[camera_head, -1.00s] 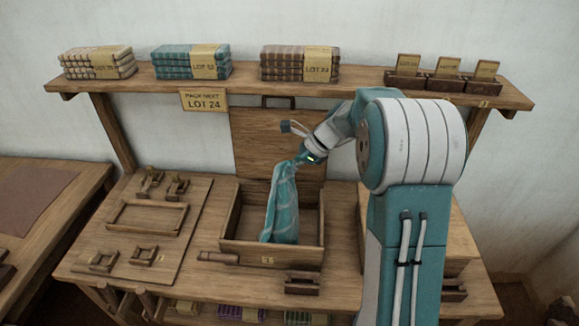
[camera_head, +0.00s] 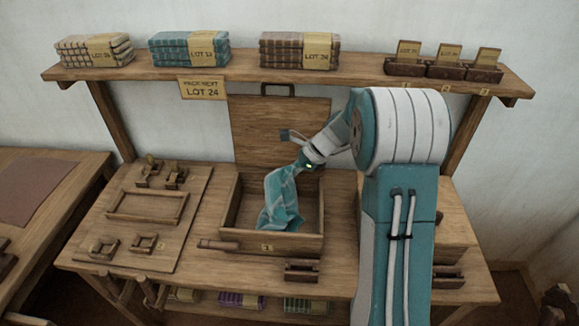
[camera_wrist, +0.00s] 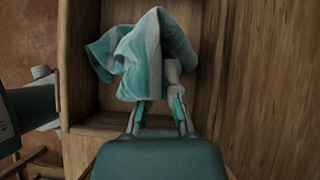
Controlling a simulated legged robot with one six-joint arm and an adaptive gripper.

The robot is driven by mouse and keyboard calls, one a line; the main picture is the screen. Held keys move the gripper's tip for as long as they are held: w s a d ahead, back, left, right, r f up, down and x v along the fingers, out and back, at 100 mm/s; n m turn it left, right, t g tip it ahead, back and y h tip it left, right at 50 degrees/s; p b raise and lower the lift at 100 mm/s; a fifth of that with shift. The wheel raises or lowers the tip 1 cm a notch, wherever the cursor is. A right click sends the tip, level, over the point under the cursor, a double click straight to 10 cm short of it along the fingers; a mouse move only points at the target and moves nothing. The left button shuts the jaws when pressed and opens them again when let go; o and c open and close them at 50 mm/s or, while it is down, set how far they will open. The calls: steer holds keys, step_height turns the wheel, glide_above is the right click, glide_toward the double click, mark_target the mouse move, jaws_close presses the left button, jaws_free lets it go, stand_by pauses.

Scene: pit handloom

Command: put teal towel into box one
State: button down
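The teal towel (camera_head: 281,201), with pale stripes, hangs from my gripper (camera_head: 306,163) down into the open box one (camera_head: 265,243), which carries a small label "1". The towel's lower part is bunched inside the box, over its floor. In the wrist view the towel (camera_wrist: 145,55) is crumpled between and beyond the fingertips of my gripper (camera_wrist: 155,105), which are closed on its upper end. The wooden wall of the box (camera_wrist: 77,60) shows beside it. Whether the towel's lower end rests on the box floor is hard to tell.
The raised lid (camera_head: 278,130) stands behind the box. A wooden board with a frame (camera_head: 147,207) lies left of it. A shelf (camera_head: 360,71) above holds folded stacks and a sign "PACK NEXT LOT 24" (camera_head: 203,89). A small wooden holder (camera_head: 301,271) sits in front.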

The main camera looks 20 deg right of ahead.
steer(key=shift+s+a+f, duration=0.1)
steer(key=shift+s+f, duration=0.15)
steer(key=shift+f, duration=0.5)
steer(key=shift+s+a+f, duration=0.1)
steer(key=shift+s+f, duration=0.15)
steer(key=shift+f, duration=0.5)
steer(key=shift+s+a+f, duration=0.1)
steer(key=shift+s+f, duration=0.15)
steer(key=shift+f, duration=0.5)
steer(key=c, duration=0.8)
jaws_free()
steer(key=o, duration=0.6)
steer(key=shift+o, duration=1)
step_height(320, 180, up, 6)
steer(key=d+g+h, duration=0.1)
steer(key=d+h, duration=0.1)
steer(key=h, duration=0.2)
steer(key=shift+s, duration=0.3)
